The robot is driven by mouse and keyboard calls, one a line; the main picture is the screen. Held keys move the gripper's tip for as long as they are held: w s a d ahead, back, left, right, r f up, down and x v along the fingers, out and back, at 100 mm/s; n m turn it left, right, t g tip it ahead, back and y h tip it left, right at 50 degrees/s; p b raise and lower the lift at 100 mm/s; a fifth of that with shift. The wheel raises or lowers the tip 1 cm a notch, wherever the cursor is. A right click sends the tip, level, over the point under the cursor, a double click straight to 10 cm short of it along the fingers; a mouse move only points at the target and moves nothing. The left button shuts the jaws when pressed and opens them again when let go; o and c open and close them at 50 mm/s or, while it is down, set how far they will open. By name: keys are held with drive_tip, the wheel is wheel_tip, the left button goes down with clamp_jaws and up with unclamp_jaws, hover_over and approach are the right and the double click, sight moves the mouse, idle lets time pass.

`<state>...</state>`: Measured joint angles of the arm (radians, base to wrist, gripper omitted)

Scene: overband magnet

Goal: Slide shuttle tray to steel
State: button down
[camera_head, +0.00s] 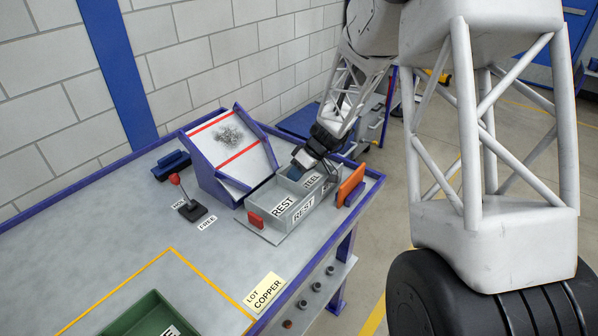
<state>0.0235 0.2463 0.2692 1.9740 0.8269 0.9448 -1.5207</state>
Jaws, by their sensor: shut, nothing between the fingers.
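The shuttle tray (272,207) looks like a grey open box on a grey base plate at the right of the table. Labels REST (283,206) and STEEL (311,181) show along it. A red block (256,220) is at its near left end and an orange plate (351,184) stands to its right. My gripper (301,164) is shut and empty, reaching down at the tray's far end. The fingertips are small and partly hidden; I cannot tell whether they touch the tray.
A sloped white chute (235,165) with red lines, blue sides and a heap of metal scraps (230,134) stands behind and left of the tray. A red-knobbed lever (175,180) stands left. A COPPER card (264,292) and green bin (146,318) are nearer.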

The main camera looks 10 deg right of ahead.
sight(257, 210)
drive_tip(key=shift+a, duration=0.1)
idle(0.3)
drive_tip(key=s+a, duration=1)
drive_tip(key=shift+s, duration=0.15)
idle(0.5)
drive_tip(key=shift+w+d, duration=0.35)
drive_tip(key=shift+w, duration=0.05)
drive_tip(key=shift+w+d, duration=1.25)
drive_tip(key=v, duration=1)
drive_tip(key=shift+s+r, duration=0.1)
